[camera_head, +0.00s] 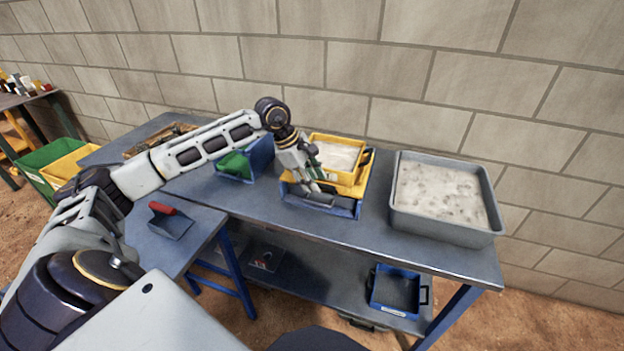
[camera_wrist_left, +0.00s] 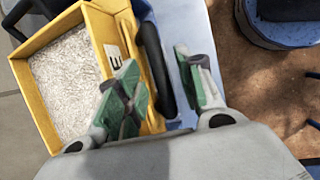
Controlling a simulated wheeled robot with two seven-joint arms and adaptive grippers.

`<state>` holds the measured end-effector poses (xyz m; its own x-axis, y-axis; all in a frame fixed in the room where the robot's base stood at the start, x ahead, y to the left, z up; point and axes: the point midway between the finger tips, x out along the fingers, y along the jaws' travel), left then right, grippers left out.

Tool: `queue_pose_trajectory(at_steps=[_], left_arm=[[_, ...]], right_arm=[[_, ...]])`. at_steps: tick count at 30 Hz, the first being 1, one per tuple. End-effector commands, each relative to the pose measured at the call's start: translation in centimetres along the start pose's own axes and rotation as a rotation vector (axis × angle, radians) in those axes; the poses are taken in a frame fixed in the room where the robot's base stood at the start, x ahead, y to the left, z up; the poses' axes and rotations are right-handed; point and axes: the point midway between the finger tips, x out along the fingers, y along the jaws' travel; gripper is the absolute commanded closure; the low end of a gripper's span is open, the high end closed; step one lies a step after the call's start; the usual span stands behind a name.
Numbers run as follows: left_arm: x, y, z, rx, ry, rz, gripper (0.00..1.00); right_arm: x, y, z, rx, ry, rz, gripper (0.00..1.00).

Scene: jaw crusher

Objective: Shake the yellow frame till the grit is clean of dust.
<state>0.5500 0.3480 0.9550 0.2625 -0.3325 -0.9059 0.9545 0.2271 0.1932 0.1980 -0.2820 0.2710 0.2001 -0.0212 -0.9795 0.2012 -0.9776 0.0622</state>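The yellow frame (camera_head: 352,184) sits in or on a blue tray (camera_head: 347,208) on the bench. Pale grit (camera_head: 335,155) covers its floor, and the wrist view shows this as fine grey-white grains (camera_wrist_left: 68,85). A black handle (camera_wrist_left: 154,65) stands on the frame's near side beside a white label. My left gripper (camera_head: 316,184) is over this near side. In the left wrist view its green-padded fingers (camera_wrist_left: 162,88) are apart, with the handle between them and a gap to the right finger. My right gripper is not in view.
A grey tub (camera_head: 448,234) of pale, lumpy material stands to the right. A blue bin (camera_head: 236,172) with something green stands left. A red-handled scoop (camera_head: 170,222) lies on the lower table. A blue tray (camera_head: 396,290) sits on the shelf below. A block wall runs behind.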

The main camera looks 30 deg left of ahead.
Motion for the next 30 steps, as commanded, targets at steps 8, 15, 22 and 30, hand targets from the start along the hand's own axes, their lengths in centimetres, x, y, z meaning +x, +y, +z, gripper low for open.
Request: queue_pose_trajectory(at_steps=[8,15,22,30], left_arm=[[0.0,0.0,0.0,0.0,0.0,0.0,0.76],[0.0,0.0,0.0,0.0,0.0,0.0,1.0],[0.0,0.0,0.0,0.0,0.0,0.0,1.0],[0.1,1.2,-0.1,-0.001,-0.001,0.001,1.0]], right_arm=[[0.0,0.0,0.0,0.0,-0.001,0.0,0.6],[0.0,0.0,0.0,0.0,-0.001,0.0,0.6],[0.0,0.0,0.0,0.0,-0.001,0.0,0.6],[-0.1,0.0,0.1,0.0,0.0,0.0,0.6]])
